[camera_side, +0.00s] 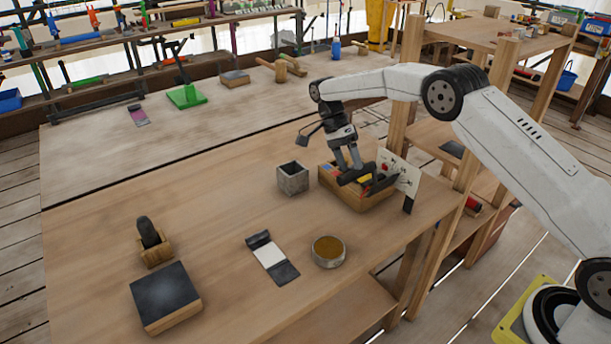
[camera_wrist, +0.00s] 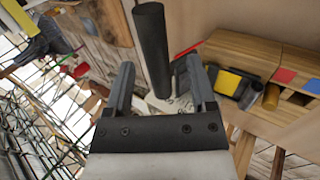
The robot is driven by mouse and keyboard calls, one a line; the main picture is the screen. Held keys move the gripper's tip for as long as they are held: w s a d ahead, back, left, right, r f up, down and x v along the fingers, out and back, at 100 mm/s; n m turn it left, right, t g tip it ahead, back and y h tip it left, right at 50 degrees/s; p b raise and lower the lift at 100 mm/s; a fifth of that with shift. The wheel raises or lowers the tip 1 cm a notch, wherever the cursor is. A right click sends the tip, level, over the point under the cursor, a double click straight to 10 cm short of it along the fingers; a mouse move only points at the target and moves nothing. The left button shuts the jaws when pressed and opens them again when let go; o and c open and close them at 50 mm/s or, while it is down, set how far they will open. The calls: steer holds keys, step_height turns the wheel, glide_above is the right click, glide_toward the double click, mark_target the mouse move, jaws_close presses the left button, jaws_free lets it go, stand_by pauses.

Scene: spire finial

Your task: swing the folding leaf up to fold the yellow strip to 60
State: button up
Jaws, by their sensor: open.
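My gripper (camera_side: 355,168) is over a wooden block-like unit (camera_side: 350,197) near the bench's right edge, in the side view. In the wrist view my gripper (camera_wrist: 160,82) is open, its two grey fingers apart. A dark cylinder, perhaps the leaf's handle (camera_wrist: 152,50), rises between and beyond the fingers; I cannot tell whether they touch it. The yellow strip (camera_wrist: 228,82) lies right of the right finger, beside dark parts on the wooden unit (camera_wrist: 250,50). The folding leaf itself is not clearly distinguishable. My gripper partly hides the unit's top in the side view.
A white marked panel (camera_side: 399,172) stands at the unit's right. A grey open box (camera_side: 292,179) is left of it. A round tin (camera_side: 328,251), a black-and-white strip (camera_side: 270,257) and a dark-topped block (camera_side: 165,297) lie in front. Bench between them is clear.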

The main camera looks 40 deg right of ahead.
steer(key=shift+v, duration=2.6)
steer(key=shift+r, duration=0.1)
steer(key=s+a+f+n+t, duration=0.1)
steer(key=s+n+t, duration=0.3)
steer(key=s+n, duration=0.5)
steer(key=s+a+f+n+t, duration=0.2)
steer(key=s+n+t, duration=0.3)
steer(key=s, duration=1.3)
steer(key=n, duration=0.4)
